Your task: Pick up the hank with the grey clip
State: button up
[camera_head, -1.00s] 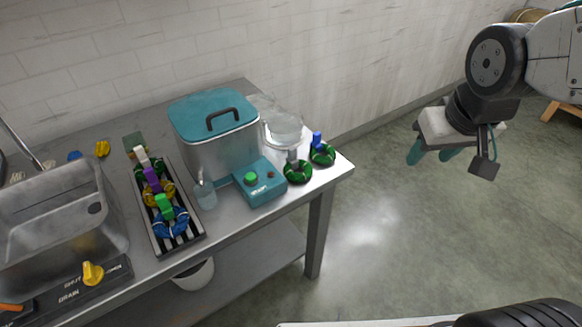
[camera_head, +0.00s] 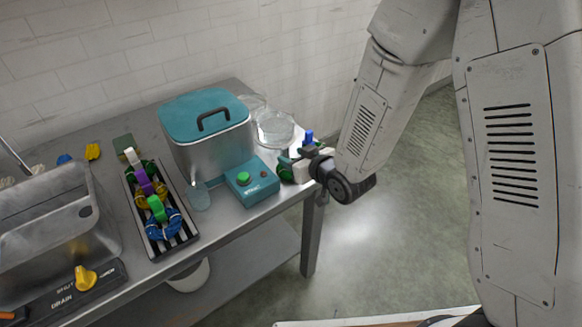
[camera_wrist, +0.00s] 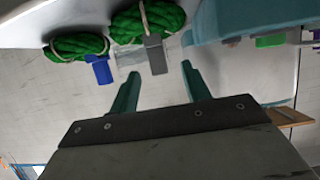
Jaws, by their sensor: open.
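The green hank with the grey clip shows in the wrist view, hank (camera_wrist: 148,22) at top centre and grey clip (camera_wrist: 155,56) pointing toward my gripper (camera_wrist: 160,69). My gripper is open, its two teal fingers apart, with the grey clip ahead between the fingertips. I cannot tell how far off it is. In the head view my gripper (camera_head: 288,163) is over the table's right end and largely hides this hank. A second green hank (camera_wrist: 72,47) with a blue clip (camera_wrist: 100,69) lies beside it, left in the wrist view; its blue clip shows in the head view (camera_head: 308,137).
A teal control box (camera_head: 250,186) and a steel tank with teal lid (camera_head: 206,114) stand left of my gripper. A clear glass dish (camera_head: 274,129) is behind. A slatted tray (camera_head: 157,245) with several clipped hanks lies farther left, past a small bottle (camera_head: 199,196).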

aim_at(286, 151)
jog(key=x, duration=0.7)
jog(key=shift+w+r, duration=0.15)
jog(key=shift+w, duration=0.05)
grip_shut()
